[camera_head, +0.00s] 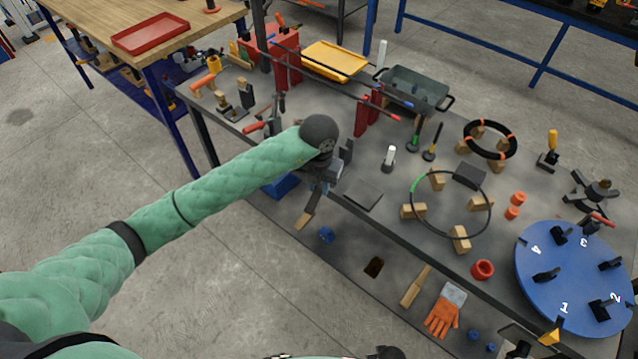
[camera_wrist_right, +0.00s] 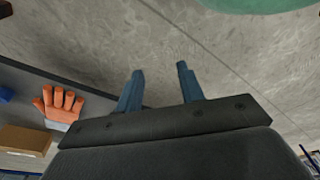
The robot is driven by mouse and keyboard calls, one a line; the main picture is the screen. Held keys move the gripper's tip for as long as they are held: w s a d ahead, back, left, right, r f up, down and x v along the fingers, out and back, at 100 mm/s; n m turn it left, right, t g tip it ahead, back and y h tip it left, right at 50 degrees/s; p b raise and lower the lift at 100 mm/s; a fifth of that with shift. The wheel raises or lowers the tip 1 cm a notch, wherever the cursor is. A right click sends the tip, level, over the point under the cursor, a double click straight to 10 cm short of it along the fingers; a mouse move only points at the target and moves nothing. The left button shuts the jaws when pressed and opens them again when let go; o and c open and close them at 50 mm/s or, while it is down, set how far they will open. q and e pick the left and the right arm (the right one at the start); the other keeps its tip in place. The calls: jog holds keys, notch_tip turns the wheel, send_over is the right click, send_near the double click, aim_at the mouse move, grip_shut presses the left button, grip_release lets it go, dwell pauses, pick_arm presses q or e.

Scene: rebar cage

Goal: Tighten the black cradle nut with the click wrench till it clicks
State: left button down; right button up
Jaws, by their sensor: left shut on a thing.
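My left gripper (camera_head: 319,184) is at the near edge of the workbench, below the dark round wrist of my green-sleeved arm. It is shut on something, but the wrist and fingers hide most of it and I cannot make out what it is. Black cradles (camera_head: 547,274) stand on the blue numbered turntable (camera_head: 585,262) at the right end of the bench. I cannot pick out the cradle nut or the click wrench for certain. My right gripper (camera_wrist_right: 158,90) shows in the right wrist view, its two fingers apart and empty, over the concrete floor.
A dark ring (camera_head: 413,204) rests on wooden blocks mid-bench, with a smaller black ring (camera_head: 490,123) behind. A dark grey tray (camera_head: 415,88) and yellow tray (camera_head: 335,60) stand at the back. An orange glove (camera_head: 443,315) lies on the lower shelf.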

pick_arm(q)
jog(key=shift+f+b, duration=0.45)
jog(key=shift+f, duration=0.25)
pick_arm(e)
jog(key=shift+w+a+r, duration=0.2)
jog(key=shift+r, duration=0.35)
jog(key=shift+w+a+r, duration=0.15)
jog(key=shift+r, duration=0.35)
pick_arm(q)
jog(key=shift+b, duration=0.4)
pick_arm(e)
jog(key=shift+f, duration=0.45)
